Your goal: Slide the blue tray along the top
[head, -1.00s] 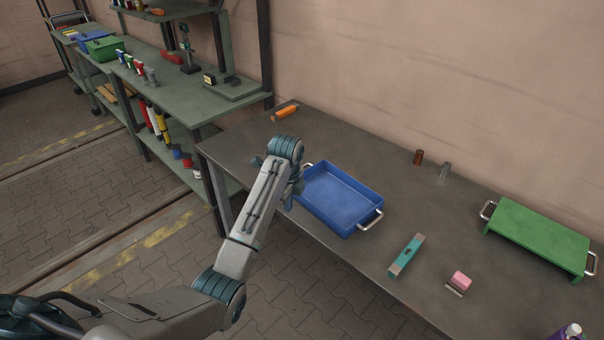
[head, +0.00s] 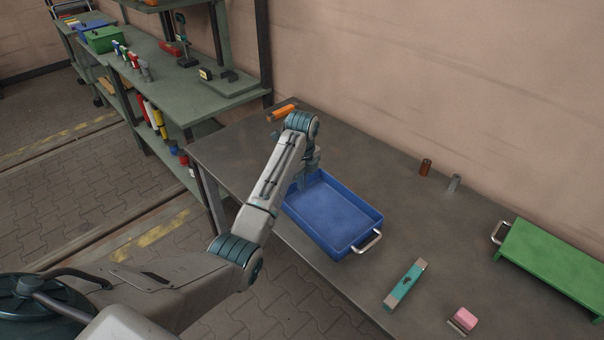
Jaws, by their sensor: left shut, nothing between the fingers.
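The blue tray (head: 338,217) is a shallow open box lying flat on the grey table top, near its front edge. It looks empty. A metal handle (head: 367,243) shows at its right end; the left end is partly hidden by my left arm. My left gripper (head: 307,172) is at the tray's far left end, pointing down, shut with nothing in it. The wrist hides part of it, and I cannot tell whether it touches the tray. My right gripper is not in view.
A teal level (head: 406,285), a pink block (head: 464,318) and a green tray-like stand (head: 556,262) are to the right. An orange object (head: 282,112) lies at the back left. Shelving (head: 190,85) stands beyond.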

